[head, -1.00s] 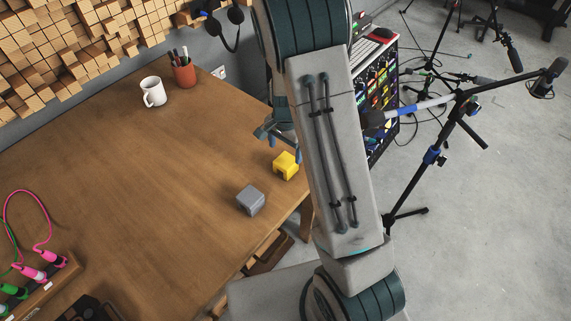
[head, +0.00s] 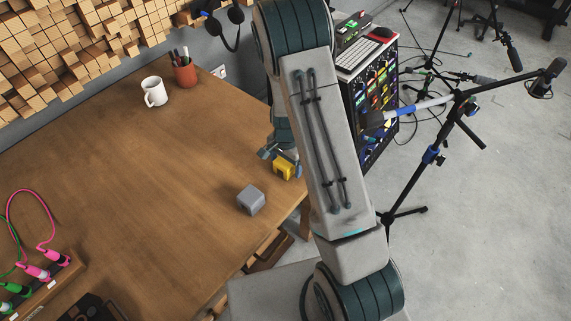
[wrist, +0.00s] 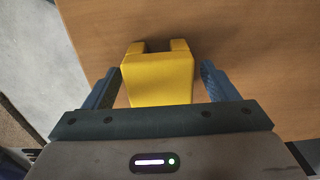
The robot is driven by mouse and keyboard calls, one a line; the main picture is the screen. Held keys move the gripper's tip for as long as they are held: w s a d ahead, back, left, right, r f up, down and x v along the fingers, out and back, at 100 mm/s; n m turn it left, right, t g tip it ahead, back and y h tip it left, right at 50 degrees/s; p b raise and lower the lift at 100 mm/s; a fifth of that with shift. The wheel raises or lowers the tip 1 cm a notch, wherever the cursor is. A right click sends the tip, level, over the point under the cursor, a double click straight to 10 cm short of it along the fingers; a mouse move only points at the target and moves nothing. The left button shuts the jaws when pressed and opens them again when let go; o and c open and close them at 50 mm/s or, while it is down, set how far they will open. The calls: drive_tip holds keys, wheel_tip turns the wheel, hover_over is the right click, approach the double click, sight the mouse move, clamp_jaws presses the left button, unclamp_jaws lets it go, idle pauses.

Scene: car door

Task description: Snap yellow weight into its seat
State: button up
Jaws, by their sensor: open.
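The yellow weight (head: 284,169) is a small block near the right edge of the wooden table. In the wrist view the yellow weight (wrist: 158,76) shows a notch on its far side and lies between my fingers. My gripper (head: 278,158) is low over the table at the yellow weight; in the wrist view my gripper (wrist: 160,80) is open, with a finger on each side of the block. The left finger is close to the block, and a wider gap shows on the right. I cannot make out the weight's seat for certain.
A grey block (head: 251,200) sits left of the yellow weight. A white mug (head: 154,92) and a pen cup (head: 186,73) stand at the back. Plugs with pink and green cables (head: 35,270) are at lower left. A microphone stand (head: 437,157) and equipment rack (head: 366,95) stand right. The table's middle is clear.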

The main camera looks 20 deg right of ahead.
drive_tip(key=c, duration=1.5)
drive_tip(key=shift+r, duration=0.1)
